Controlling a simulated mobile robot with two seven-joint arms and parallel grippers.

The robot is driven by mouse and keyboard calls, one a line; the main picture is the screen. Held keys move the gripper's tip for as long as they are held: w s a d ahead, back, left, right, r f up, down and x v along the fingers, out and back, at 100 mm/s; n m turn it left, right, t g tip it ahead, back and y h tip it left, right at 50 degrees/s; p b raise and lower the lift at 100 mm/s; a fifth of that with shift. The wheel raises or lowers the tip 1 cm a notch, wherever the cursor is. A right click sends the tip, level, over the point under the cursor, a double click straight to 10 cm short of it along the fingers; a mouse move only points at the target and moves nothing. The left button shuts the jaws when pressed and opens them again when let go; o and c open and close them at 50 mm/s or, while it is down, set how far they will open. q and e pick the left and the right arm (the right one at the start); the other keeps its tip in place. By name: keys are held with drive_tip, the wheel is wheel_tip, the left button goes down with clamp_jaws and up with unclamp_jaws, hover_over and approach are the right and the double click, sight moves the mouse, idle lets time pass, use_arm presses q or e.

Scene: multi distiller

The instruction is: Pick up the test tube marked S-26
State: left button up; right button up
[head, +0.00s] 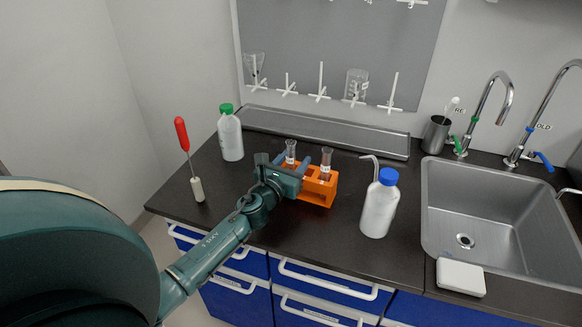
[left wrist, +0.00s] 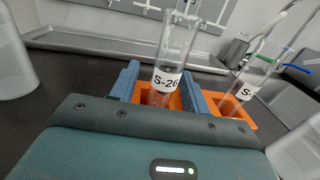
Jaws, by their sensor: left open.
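The test tube marked S-26 (left wrist: 172,62) stands upright in the orange rack, its label facing the left wrist view. It also shows in the head view (head: 291,149), partly behind my gripper. My left gripper (left wrist: 166,84) is open, with one blue finger on each side of the S-26 tube. In the head view the left gripper (head: 306,161) reaches the left part of the orange rack (head: 320,190). A second tube (head: 326,163) stands in the rack to the right; in the wrist view its label (left wrist: 246,91) is only partly readable. My right gripper is not in view.
A wash bottle with a blue cap (head: 379,205) stands right of the rack. A green-capped bottle (head: 231,136) and a red-handled tool (head: 188,150) stand to the left. A sink (head: 480,200) is at the right. A metal tray (head: 330,134) runs along the wall.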

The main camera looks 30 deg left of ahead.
use_arm(q)
drive_tip(key=shift+w, duration=0.1)
clamp_jaws()
idle(0.4)
